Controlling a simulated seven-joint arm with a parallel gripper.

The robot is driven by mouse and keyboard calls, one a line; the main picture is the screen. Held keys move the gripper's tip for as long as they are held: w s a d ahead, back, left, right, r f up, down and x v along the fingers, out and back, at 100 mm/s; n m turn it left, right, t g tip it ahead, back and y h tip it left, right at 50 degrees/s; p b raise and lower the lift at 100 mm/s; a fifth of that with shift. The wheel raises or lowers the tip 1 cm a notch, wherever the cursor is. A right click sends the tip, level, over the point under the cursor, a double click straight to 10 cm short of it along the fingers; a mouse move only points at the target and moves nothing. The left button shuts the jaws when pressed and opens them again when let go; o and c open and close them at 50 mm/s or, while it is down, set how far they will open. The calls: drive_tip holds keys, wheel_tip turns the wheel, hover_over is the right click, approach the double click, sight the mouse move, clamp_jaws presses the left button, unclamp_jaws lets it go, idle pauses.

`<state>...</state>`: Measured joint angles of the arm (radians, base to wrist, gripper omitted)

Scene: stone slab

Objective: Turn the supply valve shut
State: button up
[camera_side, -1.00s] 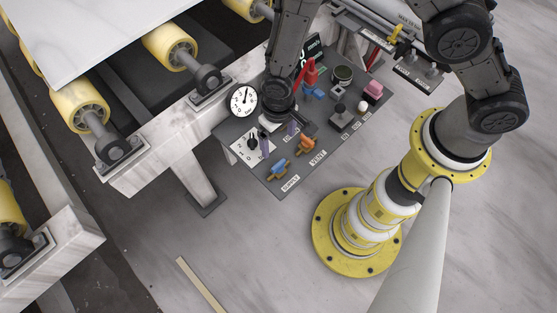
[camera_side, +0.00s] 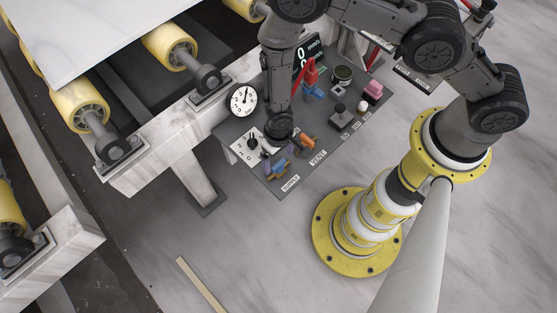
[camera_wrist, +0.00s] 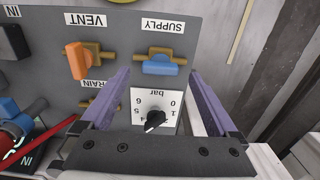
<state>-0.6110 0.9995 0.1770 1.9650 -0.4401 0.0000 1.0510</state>
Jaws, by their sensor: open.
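The supply valve has a blue handle (camera_wrist: 160,67) on a brass body beside the SUPPLY label. The handle lies roughly along the brass pipe; the valve also shows low on the panel in the side view (camera_side: 276,168). My gripper (camera_wrist: 158,76) is open and empty, pointing down at the panel. Its purple fingers stand to the left and right of the blue handle in the wrist view. I cannot tell how far the fingertips are above it. In the side view my gripper (camera_side: 278,157) partly hides the valve area.
The vent valve's orange handle (camera_wrist: 78,60) is close beside the left finger. A black dial knob (camera_wrist: 155,120) marked in bar lies between the fingers, lower in view. A red lever (camera_side: 309,72), a round gauge (camera_side: 243,99) and a pink button (camera_side: 373,90) share the panel.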

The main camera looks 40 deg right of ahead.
sight(279, 166)
drive_tip(key=shift+f, duration=1.3)
drive_tip(key=c, duration=1.4)
